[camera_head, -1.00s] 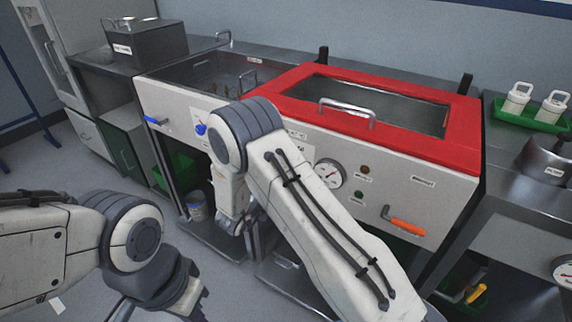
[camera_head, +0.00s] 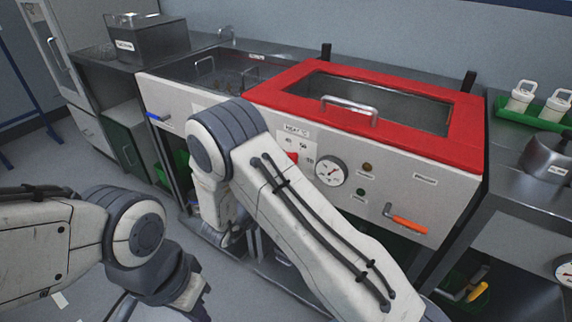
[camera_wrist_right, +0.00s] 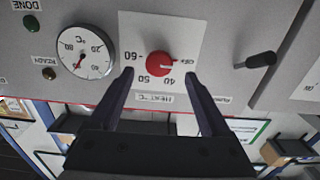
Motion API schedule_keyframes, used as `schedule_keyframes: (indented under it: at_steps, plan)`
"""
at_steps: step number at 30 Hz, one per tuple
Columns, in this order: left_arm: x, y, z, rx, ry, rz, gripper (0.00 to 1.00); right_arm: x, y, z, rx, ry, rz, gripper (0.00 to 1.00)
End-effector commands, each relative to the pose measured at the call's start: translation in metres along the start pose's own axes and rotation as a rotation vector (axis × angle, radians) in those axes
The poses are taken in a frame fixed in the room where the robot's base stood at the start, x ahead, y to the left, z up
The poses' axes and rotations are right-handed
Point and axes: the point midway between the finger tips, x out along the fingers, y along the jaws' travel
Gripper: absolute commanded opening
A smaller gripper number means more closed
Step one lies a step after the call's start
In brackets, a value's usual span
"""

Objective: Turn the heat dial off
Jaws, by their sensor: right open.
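The heat dial (camera_wrist_right: 160,63) is a round red knob on a white plate, marked 40, 50 and 60. A light mark on its right side faces a small label, which looks like "Off". The dial (camera_head: 293,157) is partly visible beside my right forearm in the head view. My right gripper (camera_wrist_right: 159,74) is open, its fingertips just below and either side of the dial; contact cannot be told. It is hidden behind my arm in the head view. My left gripper (camera_head: 192,295) is low at the left, away from the panel; its jaws are unclear.
A round gauge (camera_head: 331,170) is beside the dial. The red-framed lid (camera_head: 400,90) with a bar handle lies above the panel. An orange-handled lever (camera_head: 408,225) is further right. A black lever (camera_wrist_right: 260,60) projects from the panel near my right gripper.

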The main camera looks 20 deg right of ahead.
Motion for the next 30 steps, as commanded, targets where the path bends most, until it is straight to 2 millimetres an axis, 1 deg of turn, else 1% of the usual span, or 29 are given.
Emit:
schedule_keyframes:
  at_steps: [1, 3, 6, 10, 14, 26, 29, 30]
  plan:
    - [0.0, 0.0, 0.0, 0.0, 0.0, 0.0, 0.0, -0.012, -0.001, 0.0, -0.001, 0.001, -0.005, 0.82]
    - [0.0, 0.0, 0.0, 0.0, 0.0, 0.0, 0.0, -0.025, -0.001, 0.0, -0.002, 0.001, -0.005, 0.82]
    - [0.0, 0.0, 0.0, 0.0, 0.0, 0.0, 0.0, -0.041, -0.001, 0.0, -0.002, 0.0, -0.004, 0.82]
    - [0.0, 0.0, 0.0, 0.0, 0.0, 0.0, 0.0, -0.053, -0.001, 0.0, -0.001, 0.0, -0.002, 0.82]
    - [0.0, 0.0, 0.0, 0.0, 0.0, 0.0, 0.0, -0.057, 0.0, 0.0, -0.001, 0.0, -0.001, 0.82]
    - [0.0, 0.0, 0.0, 0.0, 0.0, 0.0, 0.0, -0.056, 0.0, 0.0, -0.001, -0.001, -0.001, 0.82]
    - [0.0, 0.0, 0.0, 0.0, 0.0, 0.0, 0.0, -0.051, -0.004, 0.0, 0.012, -0.03, -0.021, 0.82]
    - [0.0, 0.0, 0.0, 0.0, 0.0, 0.0, 0.0, -0.047, -0.008, 0.0, 0.024, -0.06, -0.044, 0.82]
